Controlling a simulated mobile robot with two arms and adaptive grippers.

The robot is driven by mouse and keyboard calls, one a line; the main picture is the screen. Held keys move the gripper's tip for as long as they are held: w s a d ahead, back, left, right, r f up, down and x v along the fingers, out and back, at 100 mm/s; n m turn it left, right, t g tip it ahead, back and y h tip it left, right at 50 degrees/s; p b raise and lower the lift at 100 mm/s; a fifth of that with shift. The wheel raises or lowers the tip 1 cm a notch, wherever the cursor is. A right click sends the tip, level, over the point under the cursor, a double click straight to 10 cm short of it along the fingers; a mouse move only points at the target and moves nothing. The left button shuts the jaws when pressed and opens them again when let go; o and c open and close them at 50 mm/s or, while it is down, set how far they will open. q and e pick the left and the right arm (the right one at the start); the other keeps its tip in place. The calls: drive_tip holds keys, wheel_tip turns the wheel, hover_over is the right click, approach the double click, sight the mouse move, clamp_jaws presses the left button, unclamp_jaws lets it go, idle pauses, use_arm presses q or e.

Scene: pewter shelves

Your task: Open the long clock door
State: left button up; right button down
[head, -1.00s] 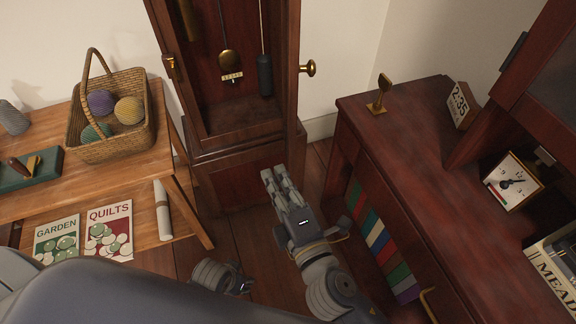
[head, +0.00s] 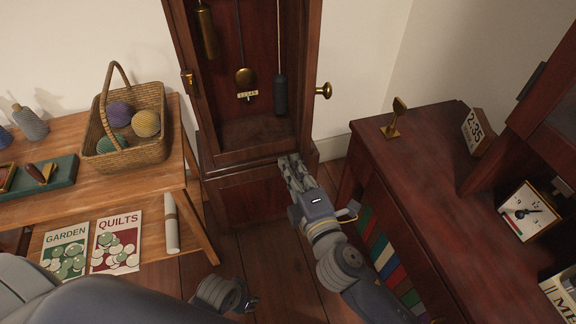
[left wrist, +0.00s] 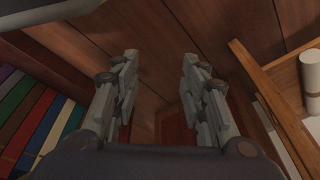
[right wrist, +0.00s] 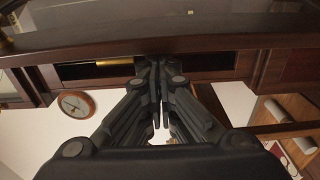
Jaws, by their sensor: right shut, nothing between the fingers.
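The long clock (head: 252,197) stands at the back in dark red wood. Its case is open to view, with a brass pendulum (head: 245,78) and weights inside. The long door (head: 301,75) appears swung out at the right, nearly edge-on, with a brass knob (head: 324,90) pointing right. A brass catch (head: 188,77) is on the left frame. My right gripper (head: 288,163) is shut and empty, in front of the clock's lower part and below the knob. Its closed fingers show in the right wrist view (right wrist: 158,95). My left gripper (left wrist: 158,75) is open and empty, low over the floor.
A dark red desk (head: 440,170) stands close on the right, with books in its side and a small clock (head: 526,211) on top. A wooden table (head: 75,140) with a wicker basket (head: 150,155) is on the left. Bare floor (head: 195,270) lies between.

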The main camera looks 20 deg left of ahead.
drive_tip(key=shift+d, duration=0.1)
use_arm(q)
drive_tip(key=f, duration=0.1)
drive_tip(key=s+f+p, duration=0.1)
drive_tip(key=f, duration=0.2)
drive_tip(key=shift+s+a+f+p, duration=0.1)
drive_tip(key=shift+s+f+p, duration=0.2)
drive_tip(key=shift+s+f, duration=0.1)
use_arm(e)
drive_tip(key=w+d, duration=0.2)
drive_tip(key=d, duration=0.5)
drive_tip(key=shift+w+d, duration=0.15)
drive_tip(key=shift+w, duration=0.05)
use_arm(q)
drive_tip(key=shift+s+a, duration=0.1)
